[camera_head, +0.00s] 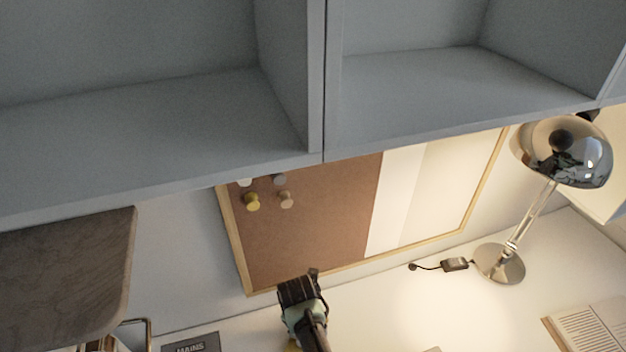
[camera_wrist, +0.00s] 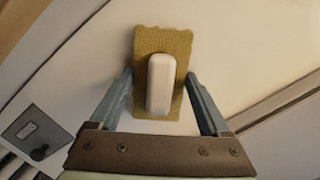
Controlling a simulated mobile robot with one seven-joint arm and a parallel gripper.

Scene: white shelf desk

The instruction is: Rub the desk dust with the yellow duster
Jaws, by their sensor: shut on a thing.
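The yellow duster (camera_wrist: 181,47) shows in the wrist view as a rough yellow pad with a pale rounded handle (camera_wrist: 161,84) on its back. My gripper (camera_wrist: 159,75) is shut on it, with one finger at each side. In the head view my gripper's wrist (camera_head: 301,300) is at the bottom centre, and only a sliver of yellow shows below it. The white desk (camera_head: 385,318) spreads beneath. I cannot make out dust on it, and I cannot tell whether the pad touches the desk.
A chrome lamp (camera_head: 502,262) stands on the desk at right, with a small black switch (camera_head: 455,264) beside it. A framed cork board (camera_head: 325,225) leans behind my gripper. Grey shelves (camera_head: 180,125) hang above. A dark box (camera_head: 190,344) is at lower left. The desk's middle is mostly clear.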

